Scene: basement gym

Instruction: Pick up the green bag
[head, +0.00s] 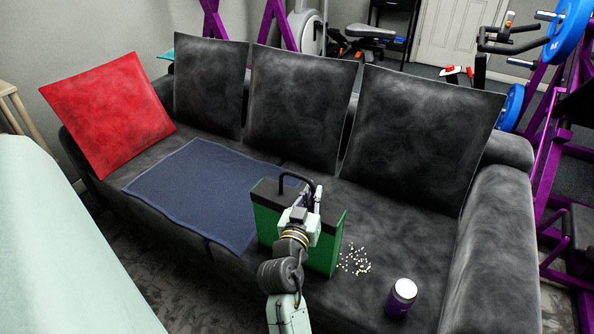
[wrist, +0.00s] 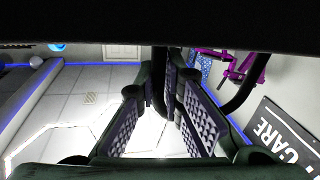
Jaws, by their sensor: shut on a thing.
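The green bag (head: 265,220) is upright at the middle of the sofa, with a dark top and a black handle (head: 297,177). My gripper (head: 312,200) is at the bag's top, shut on its handle. My arm hides part of the bag's front. I cannot tell whether its bottom rests on the seat. In the wrist view my gripper (wrist: 162,88) shows two ridged finger pads with a dark strip between their tips, and a curved black piece of handle (wrist: 242,95) passes at the right.
The dark sofa (head: 390,225) carries a blue cloth (head: 185,190) left of the bag. White crumbs (head: 355,260) and a purple can (head: 401,297) are on its right. A red cushion (head: 108,113) and several black cushions line the back. Purple gym racks (head: 545,165) stand right.

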